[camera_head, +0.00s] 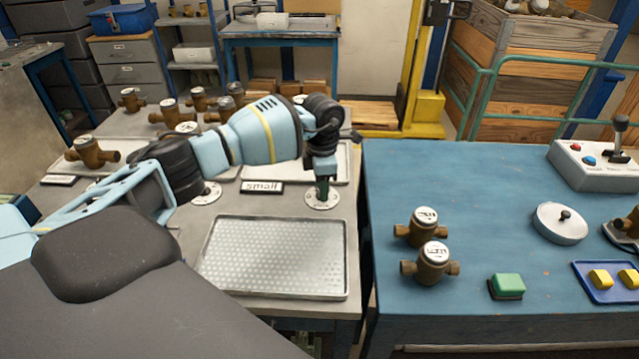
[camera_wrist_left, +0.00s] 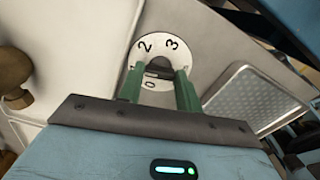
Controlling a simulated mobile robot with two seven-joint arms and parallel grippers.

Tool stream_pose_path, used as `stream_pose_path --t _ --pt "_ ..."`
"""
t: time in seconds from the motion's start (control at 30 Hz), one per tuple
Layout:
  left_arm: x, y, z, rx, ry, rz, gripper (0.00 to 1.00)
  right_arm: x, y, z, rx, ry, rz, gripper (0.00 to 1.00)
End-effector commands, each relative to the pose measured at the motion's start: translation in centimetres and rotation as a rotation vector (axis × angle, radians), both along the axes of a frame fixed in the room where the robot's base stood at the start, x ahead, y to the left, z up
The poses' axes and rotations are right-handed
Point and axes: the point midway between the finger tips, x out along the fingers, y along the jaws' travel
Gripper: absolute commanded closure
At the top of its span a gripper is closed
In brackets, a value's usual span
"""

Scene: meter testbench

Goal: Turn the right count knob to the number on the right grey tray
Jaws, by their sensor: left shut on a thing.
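The right count knob sits on a round white dial (camera_head: 322,199) on the grey bench; the dial also shows in the left wrist view (camera_wrist_left: 144,58), with 0, 2 and 3 readable and 1 partly covered. My left gripper (camera_head: 322,180) points down over the dial. Its green fingers (camera_wrist_left: 159,76) are shut on the dark knob (camera_wrist_left: 159,65) between them. I cannot tell the knob's exact pointing. My right gripper is out of view.
A second dial (camera_head: 207,193) stands left, beside the "small" sign (camera_head: 262,187). Several brass meters, one being this one (camera_head: 93,152), stand at the back left. An empty metal tray (camera_head: 275,257) lies in front. A blue table (camera_head: 470,205) stands right across a narrow gap.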

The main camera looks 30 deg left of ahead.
Motion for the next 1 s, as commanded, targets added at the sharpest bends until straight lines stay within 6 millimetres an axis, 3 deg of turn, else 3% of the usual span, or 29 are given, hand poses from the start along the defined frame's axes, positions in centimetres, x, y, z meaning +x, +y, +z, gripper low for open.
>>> stream_pose_path --t 0.4,1.0 --pt "-0.03 -0.04 0.03 0.000 0.000 0.243 0.88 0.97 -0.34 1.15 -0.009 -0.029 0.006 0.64" --pt "-0.04 -0.04 -0.15 -0.001 0.002 0.297 0.88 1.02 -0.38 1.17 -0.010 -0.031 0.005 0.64"
